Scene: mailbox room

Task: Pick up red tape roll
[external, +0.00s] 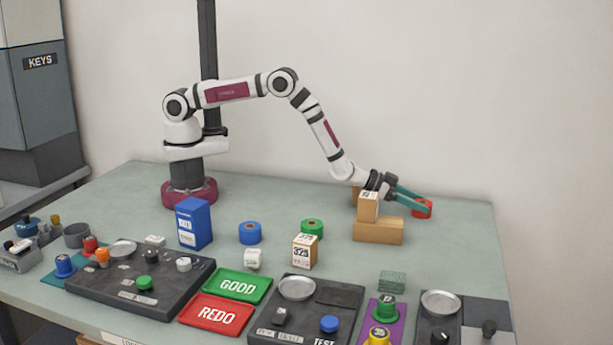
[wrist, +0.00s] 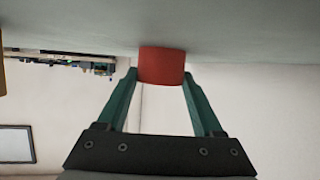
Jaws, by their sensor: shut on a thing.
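The red tape roll (external: 423,208) is at the right end of the table, behind and to the right of the tan blocks. My gripper (external: 418,203) reaches it from the left, with its green fingers on either side of it. In the wrist view the red tape roll (wrist: 161,66) sits between the two fingertips of my gripper (wrist: 160,75), which are shut on it. The grey-green table surface shows right beside the roll there. I cannot tell whether the roll touches the table.
A tan block (external: 378,231) lies just left of the roll, with a smaller box (external: 368,206) on it, close to my wrist. A blue roll (external: 250,233) and a green roll (external: 312,228) stand mid-table. Trays and control panels fill the front.

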